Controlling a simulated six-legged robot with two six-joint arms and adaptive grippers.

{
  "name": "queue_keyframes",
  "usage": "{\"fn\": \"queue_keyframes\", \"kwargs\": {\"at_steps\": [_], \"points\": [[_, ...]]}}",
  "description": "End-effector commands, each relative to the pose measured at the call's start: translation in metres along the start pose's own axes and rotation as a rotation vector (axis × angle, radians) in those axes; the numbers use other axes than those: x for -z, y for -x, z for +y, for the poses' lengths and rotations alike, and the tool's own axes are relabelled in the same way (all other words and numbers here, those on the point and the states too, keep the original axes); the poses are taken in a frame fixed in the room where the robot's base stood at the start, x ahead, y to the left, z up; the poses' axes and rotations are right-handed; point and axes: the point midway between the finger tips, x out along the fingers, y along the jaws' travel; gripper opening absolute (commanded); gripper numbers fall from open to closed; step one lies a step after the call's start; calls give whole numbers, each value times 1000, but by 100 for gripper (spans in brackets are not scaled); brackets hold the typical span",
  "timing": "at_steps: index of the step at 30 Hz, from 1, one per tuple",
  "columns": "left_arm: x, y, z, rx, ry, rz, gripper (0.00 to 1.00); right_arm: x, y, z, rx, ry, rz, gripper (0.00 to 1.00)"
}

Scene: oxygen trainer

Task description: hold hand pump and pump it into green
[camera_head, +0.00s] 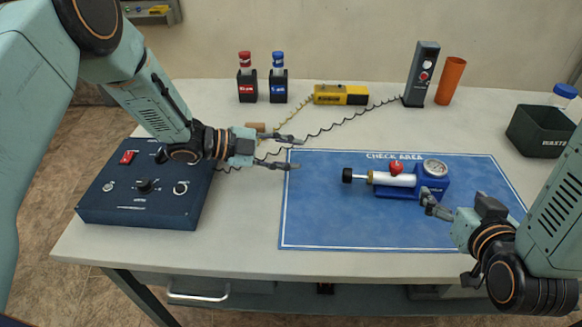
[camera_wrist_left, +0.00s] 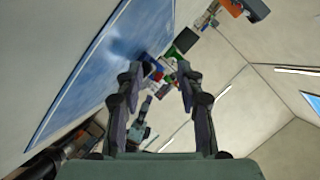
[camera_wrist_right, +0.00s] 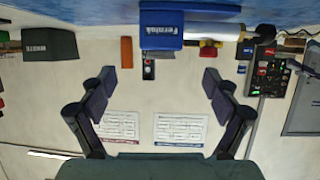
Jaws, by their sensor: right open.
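The hand pump lies on the blue check-area mat (camera_head: 330,225), with a white barrel (camera_head: 393,179), a black handle end (camera_head: 348,175) at left, a red knob (camera_head: 396,167) and a blue body (camera_head: 432,186) at right. A round gauge (camera_head: 434,168) tops the body; its needle is too small to read. My left gripper (camera_head: 294,153) is open and empty above the mat's left edge, left of the handle. My right gripper (camera_head: 430,205) is open and empty, close in front of the blue body. The right wrist view shows the blue body (camera_wrist_right: 161,25) and barrel (camera_wrist_right: 212,31) beyond the open fingers.
A dark blue control box (camera_head: 145,210) stands at left. Red and blue bottles (camera_head: 262,80), a yellow device (camera_head: 341,94), a grey unit (camera_head: 421,75) and an orange cup (camera_head: 450,82) stand at the back. A dark green bin (camera_head: 540,131) is at right. The mat's front left is clear.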

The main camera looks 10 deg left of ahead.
Motion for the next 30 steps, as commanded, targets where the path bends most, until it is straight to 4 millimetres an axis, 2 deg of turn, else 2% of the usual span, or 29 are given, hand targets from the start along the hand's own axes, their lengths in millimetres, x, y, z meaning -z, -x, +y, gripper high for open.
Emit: {"fn": "queue_keyframes", "kwargs": {"at_steps": [1, 3, 7, 11, 21, 30], "points": [[8, 0, 12, -8, -19, 43, 38, 0, 0, 0, 0, 0, 0, 89], [19, 1, 23, -13, -46, 94, 38, 0, 0, 0, 0, 0, 0, 89], [30, 3, 32, -15, -73, 143, 38, 0, -1, 0, 0, 0, 0, 89], [32, 3, 34, -15, -77, 153, 38, 0, -10, 0, 0, 1, 1, 89], [31, 3, 33, -15, -76, 150, 38, 0, -59, 0, 1, 0, 1, 89], [31, 3, 33, -15, -76, 149, 38, 0, -78, 0, 0, 0, 0, 89]]}}
